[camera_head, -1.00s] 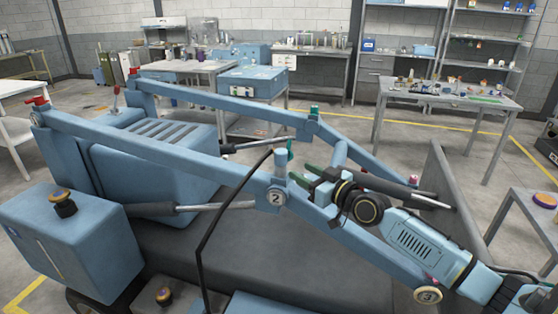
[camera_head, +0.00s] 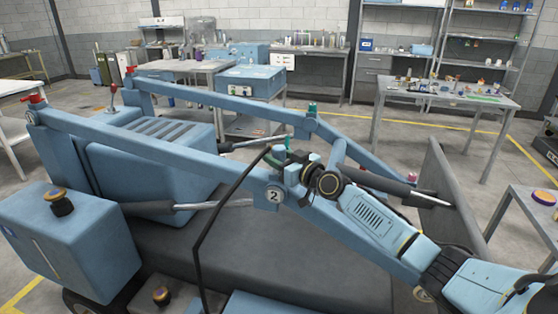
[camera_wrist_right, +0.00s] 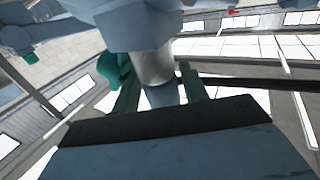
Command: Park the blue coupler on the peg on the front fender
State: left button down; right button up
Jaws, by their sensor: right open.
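What looks like the blue coupler (camera_head: 279,153) stands upright on the boom joint marked 2, partly behind my gripper, with a black hose (camera_head: 233,185) beside it. A small teal part (camera_head: 287,143) sits close by; a teal part (camera_wrist_right: 112,70) also shows in the right wrist view. My right gripper (camera_head: 294,162) is at this joint, coming from the right. In the right wrist view its green fingers (camera_wrist_right: 162,92) are apart, with a grey cylinder (camera_wrist_right: 152,65) just beyond or between them; contact cannot be told. My left gripper is not in view. The fender peg cannot be identified surely.
A blue box (camera_head: 70,245) with an amber-topped knob (camera_head: 58,203) stands at left; another knob (camera_head: 162,295) is low in front. The loader's far boom arm (camera_head: 355,150) and dark bucket plate (camera_head: 447,190) lie behind my right arm. A side table (camera_head: 530,205) stands right.

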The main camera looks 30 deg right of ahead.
jog(key=c, duration=0.8)
